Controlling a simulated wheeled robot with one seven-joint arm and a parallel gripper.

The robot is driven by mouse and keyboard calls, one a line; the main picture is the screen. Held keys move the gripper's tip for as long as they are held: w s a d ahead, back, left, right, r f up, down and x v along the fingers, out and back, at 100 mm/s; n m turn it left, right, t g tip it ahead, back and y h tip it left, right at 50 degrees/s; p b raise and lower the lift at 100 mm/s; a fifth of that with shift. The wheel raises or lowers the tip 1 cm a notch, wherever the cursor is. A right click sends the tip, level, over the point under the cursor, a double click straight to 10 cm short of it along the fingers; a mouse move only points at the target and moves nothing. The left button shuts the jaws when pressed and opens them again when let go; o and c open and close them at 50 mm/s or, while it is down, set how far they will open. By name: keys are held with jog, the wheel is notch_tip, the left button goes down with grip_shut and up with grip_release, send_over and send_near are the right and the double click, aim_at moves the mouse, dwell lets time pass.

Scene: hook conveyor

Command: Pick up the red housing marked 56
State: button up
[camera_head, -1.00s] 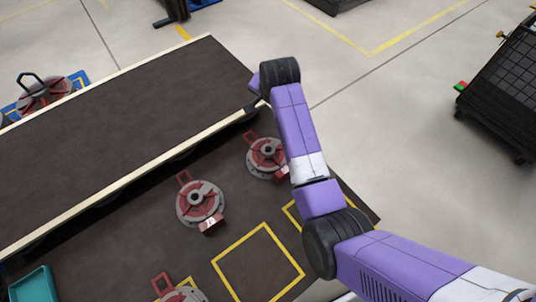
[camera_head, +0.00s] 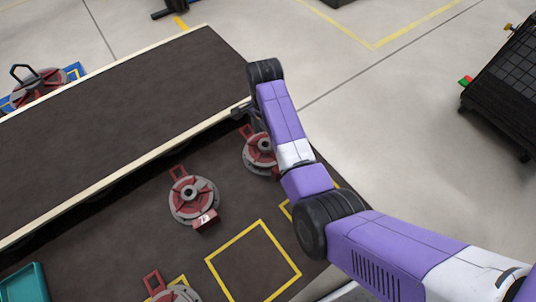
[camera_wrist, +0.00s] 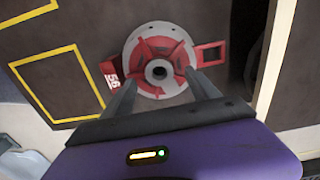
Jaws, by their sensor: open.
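The red and grey housing marked 56 (camera_wrist: 148,48) is in the upper middle of the wrist view. It is round, with a dark central hub, a red handle loop on the right and a red tag reading 56 on the left. In the head view this housing (camera_head: 258,160) lies on the dark table, partly covered by my arm. My gripper (camera_wrist: 160,77) is open, with its two fingers pointing at the housing from either side of the hub in the picture. Whether they touch it I cannot tell. In the head view my gripper (camera_head: 246,112) is mostly hidden by my wrist.
Another red housing (camera_head: 193,200) and a partly cut-off one (camera_head: 172,294) are on the same table. Yellow squares (camera_head: 253,260) mark bare table. A conveyor (camera_head: 120,100) with a pale edge runs behind. A teal bin (camera_head: 24,284) stands at lower left.

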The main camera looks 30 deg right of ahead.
aim_at(265, 144)
notch_tip(265, 144, down, 3)
jog(key=shift+a+f+b, duration=0.1)
jog(key=shift+b, duration=0.35)
grip_shut()
jog(key=shift+r, duration=0.25)
